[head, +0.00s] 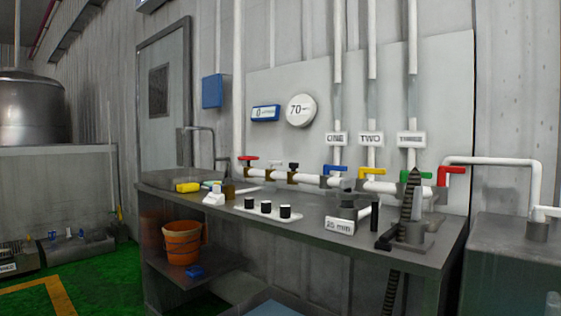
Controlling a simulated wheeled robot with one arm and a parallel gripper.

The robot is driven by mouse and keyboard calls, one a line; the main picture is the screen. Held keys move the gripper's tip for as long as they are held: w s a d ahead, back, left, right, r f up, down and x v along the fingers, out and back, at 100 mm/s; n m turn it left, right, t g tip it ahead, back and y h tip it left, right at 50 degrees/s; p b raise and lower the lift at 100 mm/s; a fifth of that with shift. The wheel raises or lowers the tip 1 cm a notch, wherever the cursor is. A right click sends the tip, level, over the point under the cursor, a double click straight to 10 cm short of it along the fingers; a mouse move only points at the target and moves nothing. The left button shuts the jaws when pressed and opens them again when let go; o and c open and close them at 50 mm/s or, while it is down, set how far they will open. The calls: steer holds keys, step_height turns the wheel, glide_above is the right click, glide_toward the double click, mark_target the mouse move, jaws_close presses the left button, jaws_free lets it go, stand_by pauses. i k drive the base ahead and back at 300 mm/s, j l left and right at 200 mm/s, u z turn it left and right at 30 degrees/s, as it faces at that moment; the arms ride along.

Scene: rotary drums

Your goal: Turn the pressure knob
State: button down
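Three small black knobs stand in a row on a white panel (267,215) on the grey workbench: a left knob (249,202), a middle knob (266,207) and a right knob (285,212). No readable label shows which is the pressure knob. On the wall behind, a blue display (265,113) reads 0 and a round white gauge (301,110) reads 70; their small print is too blurred to read. My gripper is not in view.
A block marked 25 min (340,226) and a black ribbed hose (407,205) stand to the right. An orange bucket (182,243) sits on the lower shelf. Green floor (100,270) is open at left.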

mark_target(293, 166)
steer(key=i+j, duration=0.3)
steer(key=j, duration=0.15)
steer(key=i+j, duration=0.3)
steer(key=i+j+u, duration=0.1)
steer(key=i+j, duration=0.2)
steer(key=j, duration=0.25)
